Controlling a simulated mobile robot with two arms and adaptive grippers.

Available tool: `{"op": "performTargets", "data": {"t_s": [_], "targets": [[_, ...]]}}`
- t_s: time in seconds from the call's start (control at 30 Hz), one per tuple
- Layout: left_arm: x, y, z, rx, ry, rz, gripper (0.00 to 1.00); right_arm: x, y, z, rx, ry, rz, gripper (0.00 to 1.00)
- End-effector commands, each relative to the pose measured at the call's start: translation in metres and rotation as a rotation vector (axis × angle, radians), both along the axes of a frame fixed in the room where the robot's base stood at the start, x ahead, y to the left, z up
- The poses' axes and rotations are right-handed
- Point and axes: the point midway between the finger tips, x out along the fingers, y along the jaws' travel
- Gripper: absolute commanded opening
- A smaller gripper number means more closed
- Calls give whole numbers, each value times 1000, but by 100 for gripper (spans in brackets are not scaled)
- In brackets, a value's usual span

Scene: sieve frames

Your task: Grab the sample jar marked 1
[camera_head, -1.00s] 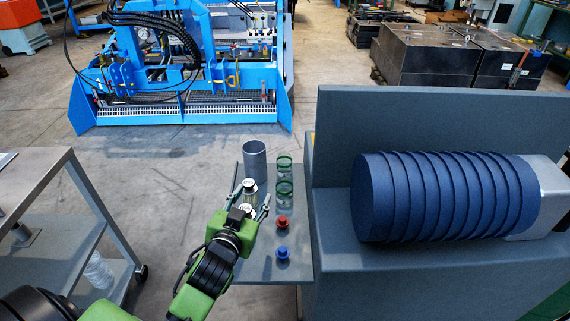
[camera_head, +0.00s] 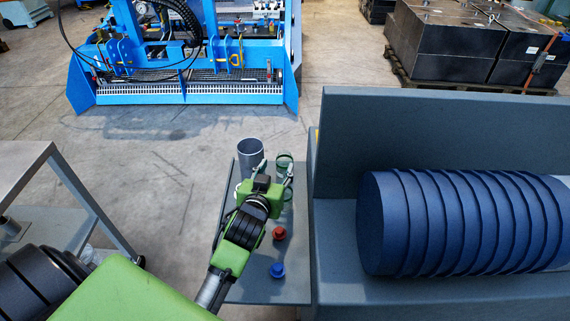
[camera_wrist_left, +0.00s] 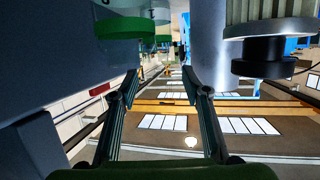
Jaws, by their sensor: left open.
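My left gripper (camera_head: 276,172) is over the small grey table in the head view, open, with nothing seen between its fingers. It also shows open in the left wrist view (camera_wrist_left: 161,78). The sample jars are mostly hidden behind this gripper and arm in the head view; a pale edge (camera_head: 238,189) shows just left of it, perhaps part of a jar. In the left wrist view a ribbed pale object with a dark round end (camera_wrist_left: 265,57) is at upper right, outside the fingers; I cannot tell if it is a jar. My right gripper is out of view.
A grey open cylinder (camera_head: 250,154) and a green-rimmed glass vessel (camera_head: 284,161) stand at the grey table's (camera_head: 262,291) far end. A red piece (camera_head: 279,233) and a blue piece (camera_head: 278,270) are nearer. A large blue ribbed cylinder (camera_head: 450,222) lies on the grey bench at right.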

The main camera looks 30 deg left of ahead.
Motion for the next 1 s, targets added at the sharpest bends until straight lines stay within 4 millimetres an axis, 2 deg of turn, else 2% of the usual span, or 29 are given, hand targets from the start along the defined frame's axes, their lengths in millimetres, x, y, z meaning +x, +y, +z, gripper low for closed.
{"op": "performTargets", "data": {"t_s": [0.03, 0.13, 0.43, 0.67, 0.97, 1.0], "targets": [[10, 3, -2, 1, -2, 0, 43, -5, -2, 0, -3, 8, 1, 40], [22, 6, -6, 1, -2, 0, 43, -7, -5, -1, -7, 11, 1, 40], [45, 10, -15, 1, -1, 0, 43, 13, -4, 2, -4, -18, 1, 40], [72, 15, -26, 1, -2, 0, 43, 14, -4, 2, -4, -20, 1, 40], [77, 17, -29, 0, -1, -1, 43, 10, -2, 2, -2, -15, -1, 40], [77, 17, -29, 0, -1, -1, 38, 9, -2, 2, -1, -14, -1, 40]]}}
